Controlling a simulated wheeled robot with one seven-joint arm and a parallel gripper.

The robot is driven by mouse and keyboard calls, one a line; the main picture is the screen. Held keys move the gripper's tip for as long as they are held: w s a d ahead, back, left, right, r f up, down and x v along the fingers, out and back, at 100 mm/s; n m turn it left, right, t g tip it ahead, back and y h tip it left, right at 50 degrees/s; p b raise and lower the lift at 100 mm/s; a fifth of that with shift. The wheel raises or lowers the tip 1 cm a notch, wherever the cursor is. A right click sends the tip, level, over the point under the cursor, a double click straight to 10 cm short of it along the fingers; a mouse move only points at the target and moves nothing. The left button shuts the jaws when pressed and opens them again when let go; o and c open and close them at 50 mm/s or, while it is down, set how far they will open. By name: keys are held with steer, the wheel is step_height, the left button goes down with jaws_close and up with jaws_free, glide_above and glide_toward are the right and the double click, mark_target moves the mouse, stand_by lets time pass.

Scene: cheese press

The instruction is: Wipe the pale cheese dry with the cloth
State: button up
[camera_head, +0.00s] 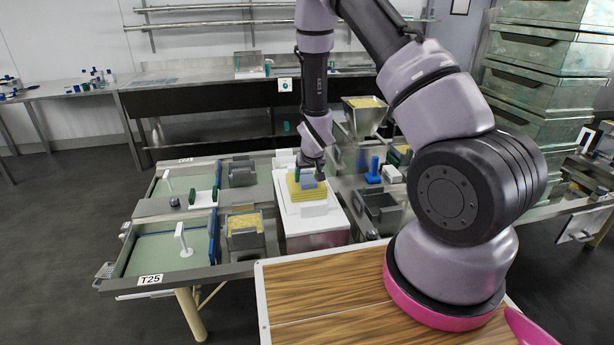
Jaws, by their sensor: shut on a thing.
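My gripper (309,174) points down over the white stand in the middle of the work table. It is shut on a small blue-grey piece that looks like the cloth (308,183). The cloth is right at the top of a pale yellow block (294,193), which looks like the cheese. The cloth seems to touch the cheese, but the view is too small to be sure. The cheese sits on the white stand (300,224), with a white block (314,209) at its front. My gripper hides part of the cheese's far side.
Left are two trays with pale green floors (155,252) and white upright handles. A metal box of yellow bits (244,236) stands left of the stand. Right are a dark open box (381,212), a blue press-like piece (373,172) and a hopper (364,115).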

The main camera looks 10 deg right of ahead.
mark_target(305, 173)
steer(key=shift+w, duration=1.65)
steer(key=shift+s, duration=1.8)
steer(key=shift+w, duration=1.85)
steer(key=shift+r, duration=2.5)
